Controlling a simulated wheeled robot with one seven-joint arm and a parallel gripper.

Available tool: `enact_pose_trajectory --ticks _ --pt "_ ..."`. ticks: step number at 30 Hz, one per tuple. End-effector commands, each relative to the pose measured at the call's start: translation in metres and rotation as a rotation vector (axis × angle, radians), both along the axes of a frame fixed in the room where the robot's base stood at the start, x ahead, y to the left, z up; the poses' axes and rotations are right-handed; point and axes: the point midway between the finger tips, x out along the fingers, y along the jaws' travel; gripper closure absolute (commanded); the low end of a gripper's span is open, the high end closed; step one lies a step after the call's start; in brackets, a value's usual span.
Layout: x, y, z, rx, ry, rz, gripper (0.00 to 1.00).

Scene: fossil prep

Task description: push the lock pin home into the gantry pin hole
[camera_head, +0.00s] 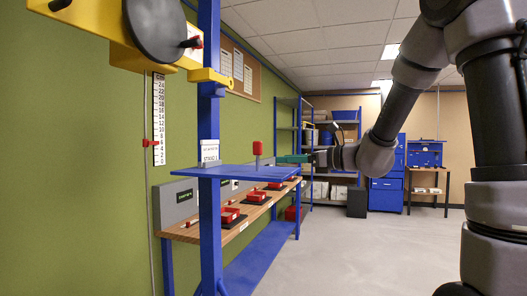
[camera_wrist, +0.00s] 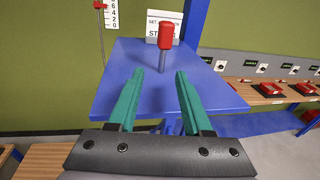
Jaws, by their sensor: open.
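The lock pin, with a red handle (camera_head: 257,148) and a grey shaft, stands upright on a small blue shelf (camera_head: 225,171). In the wrist view the red handle (camera_wrist: 166,36) is ahead of the fingers, near the shelf's far side. My gripper (camera_head: 291,158) has teal fingers and is right of the pin, at about shelf height. In the wrist view my gripper (camera_wrist: 160,72) is open and empty, its fingers apart with the pin beyond their tips. The yellow gantry (camera_head: 110,40) is high at upper left; I cannot make out its pin hole.
A blue post (camera_head: 209,130) rises beside the shelf. A white label card (camera_head: 209,152) stands at the shelf's back. A wooden bench (camera_head: 247,212) with several red trays runs along the green wall. A scale (camera_head: 158,118) hangs on the wall. The floor at right is clear.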

Motion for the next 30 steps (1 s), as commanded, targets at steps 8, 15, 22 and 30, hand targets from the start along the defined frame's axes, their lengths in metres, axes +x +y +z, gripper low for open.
enact_pose_trajectory --ticks 8,15,22,30 --pt "0.019 0.024 -0.002 0.026 0.015 -0.012 0.5" --pt "0.033 0.046 -0.004 0.025 0.014 -0.015 0.5" --pt "0.041 0.073 -0.006 0.024 0.015 -0.011 0.5" --pt "0.054 0.096 -0.007 0.025 0.014 -0.014 0.5"
